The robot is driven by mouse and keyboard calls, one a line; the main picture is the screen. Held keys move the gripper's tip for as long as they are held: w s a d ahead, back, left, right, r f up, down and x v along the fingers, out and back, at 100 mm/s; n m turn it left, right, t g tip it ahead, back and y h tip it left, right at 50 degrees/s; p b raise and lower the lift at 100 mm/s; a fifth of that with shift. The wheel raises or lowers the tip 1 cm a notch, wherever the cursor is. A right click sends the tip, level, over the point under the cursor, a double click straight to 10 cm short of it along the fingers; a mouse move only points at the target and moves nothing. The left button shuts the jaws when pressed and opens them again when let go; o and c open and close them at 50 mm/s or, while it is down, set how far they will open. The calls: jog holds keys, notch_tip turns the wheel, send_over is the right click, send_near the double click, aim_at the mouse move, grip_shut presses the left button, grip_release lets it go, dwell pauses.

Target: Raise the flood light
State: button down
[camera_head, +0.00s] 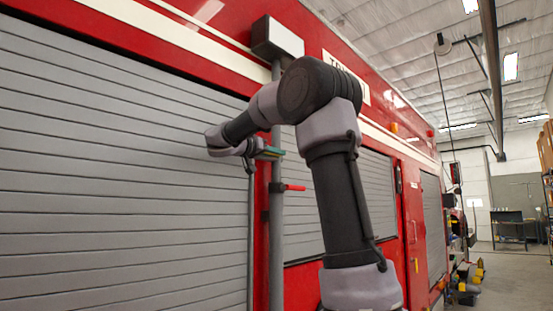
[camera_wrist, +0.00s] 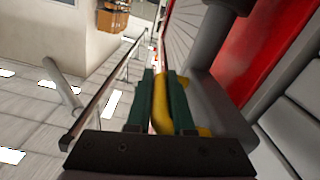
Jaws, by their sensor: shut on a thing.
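The flood light (camera_head: 277,38) is a boxy grey-white head on top of an upright grey pole (camera_head: 277,240) beside the red truck. A red lever (camera_head: 293,188) sticks out from a collar on the pole. My gripper (camera_head: 270,152) is at the pole, above the red lever and well below the light head. In the wrist view my gripper's green fingers (camera_wrist: 161,100) are closed around a yellow handle (camera_wrist: 201,130) next to the grey pole (camera_wrist: 213,95). In the head view my gripper and arm mostly hide this handle.
The red truck (camera_head: 415,215) has grey roll-up shutters (camera_head: 110,170) close behind my arm. A thin grey rod (camera_head: 250,245) runs down left of the pole. Open floor (camera_head: 510,275) lies at the right, with a desk (camera_head: 512,228) and shelving farther back.

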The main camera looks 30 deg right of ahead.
notch_tip(320, 180, up, 15)
jog(key=shift+f, duration=0.15)
jog(key=c, duration=1.1)
grip_release()
jog(key=shift+a, duration=0.1)
jog(key=v, duration=1)
jog(key=shift+s+a, duration=0.15)
jog(key=shift+a, duration=0.2)
